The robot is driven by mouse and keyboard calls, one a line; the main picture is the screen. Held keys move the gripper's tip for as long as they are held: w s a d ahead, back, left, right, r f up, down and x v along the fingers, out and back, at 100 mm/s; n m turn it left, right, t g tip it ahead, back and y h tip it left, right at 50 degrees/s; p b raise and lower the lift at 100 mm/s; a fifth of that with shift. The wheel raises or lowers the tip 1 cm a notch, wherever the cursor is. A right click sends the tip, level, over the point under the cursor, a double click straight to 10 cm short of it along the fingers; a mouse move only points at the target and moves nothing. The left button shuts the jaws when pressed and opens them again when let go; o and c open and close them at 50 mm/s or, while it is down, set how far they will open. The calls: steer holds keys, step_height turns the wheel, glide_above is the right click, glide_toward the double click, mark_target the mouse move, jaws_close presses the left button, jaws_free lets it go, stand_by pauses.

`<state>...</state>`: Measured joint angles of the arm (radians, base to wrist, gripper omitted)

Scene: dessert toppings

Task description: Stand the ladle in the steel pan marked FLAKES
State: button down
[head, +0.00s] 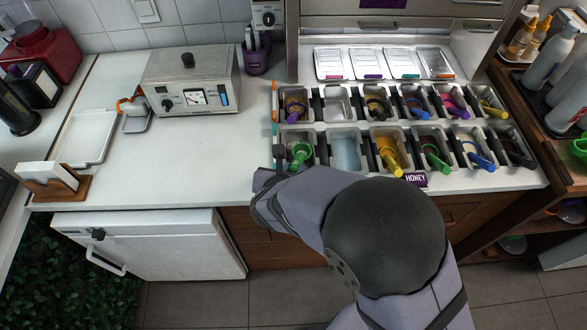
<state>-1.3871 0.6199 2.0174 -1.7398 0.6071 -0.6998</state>
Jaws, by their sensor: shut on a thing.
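My gripper (281,158) shows only in part, behind my forearm at the left end of the pan block. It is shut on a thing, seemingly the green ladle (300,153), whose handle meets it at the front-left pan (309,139). Its fingertips are too small to make out. I cannot tell whether the ladle touches the pan floor. The steel pans stand in two rows, most with a coloured ladle in them. A pan in the back row (338,103) has no ladle that I can see.
A grey machine with a dial (190,82) stands on the white counter (205,160), with clear room in front of it. Several lidded trays (368,63) lie behind the pans. A purple holder (255,61) stands at the back. Bottles (549,55) stand at the right.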

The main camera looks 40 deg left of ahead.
steer(key=shift+f+b, duration=1.4)
steer(key=shift+b, duration=0.3)
stand_by(1.6)
steer(key=shift+r, duration=0.2)
stand_by(0.4)
steer(key=c, duration=1.5)
jaws_free()
steer(key=shift+o, duration=0.2)
steer(key=o, duration=0.3)
steer(key=shift+f, duration=0.1)
steer(key=shift+o, duration=0.2)
steer(key=shift+r+p, duration=3.3)
steer(key=shift+r, duration=0.8)
